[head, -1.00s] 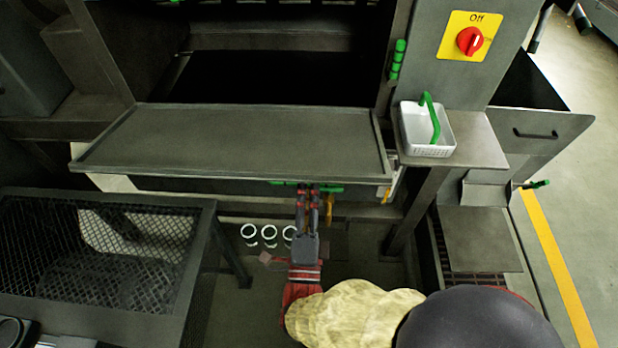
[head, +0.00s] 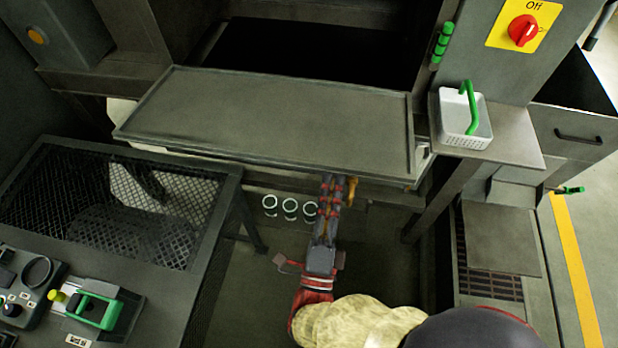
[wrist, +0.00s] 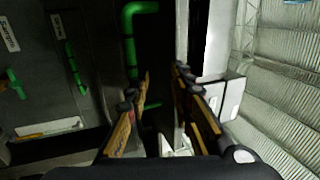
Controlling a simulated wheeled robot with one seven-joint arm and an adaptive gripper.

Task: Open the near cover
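The wide grey panel with a raised rim (head: 270,115), which I take for the near cover, lies nearly flat across the front of the machine in the head view. My gripper (head: 336,183) is just below its front edge, toward the right half, with the fingertips partly hidden by the edge. In the wrist view my gripper (wrist: 162,72) has its two fingers apart, with a dark gap between them. A green bent handle (wrist: 130,48) is beyond the left finger, and its lower bar shows in the gap. I see no firm grip on it.
A white basket with a green handle (head: 465,122) sits on a side shelf at right. The red switch (head: 523,30) is above it. A mesh-topped bin (head: 110,205) and a control panel (head: 60,295) occupy the left. Three pale rings (head: 290,208) are below the panel.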

